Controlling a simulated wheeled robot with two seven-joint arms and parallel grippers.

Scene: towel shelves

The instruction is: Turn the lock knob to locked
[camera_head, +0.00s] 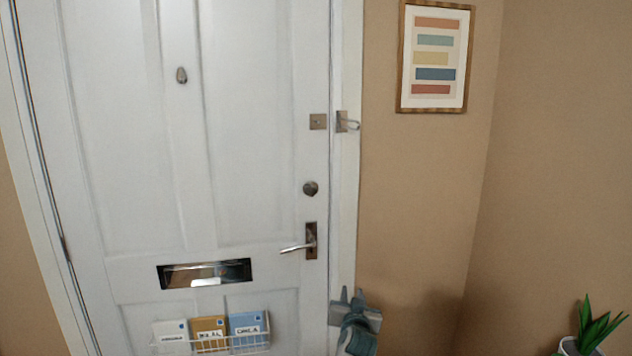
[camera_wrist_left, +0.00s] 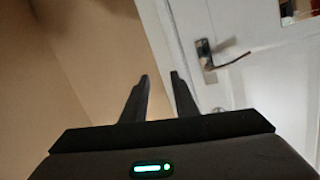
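The lock knob (camera_head: 310,188) is a small dark round knob on the white door (camera_head: 255,150), near its right edge and above the lever handle (camera_head: 311,240). I cannot tell its turn position. The knob is not clear there.
A square plate (camera_head: 318,121) and a metal latch (camera_head: 346,122) sit above the knob. A letter slot (camera_head: 205,274) and a wire basket (camera_head: 210,346) with mail are lower left. A framed picture (camera_head: 436,57) hangs right. A plant (camera_head: 594,330) stands lower right.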

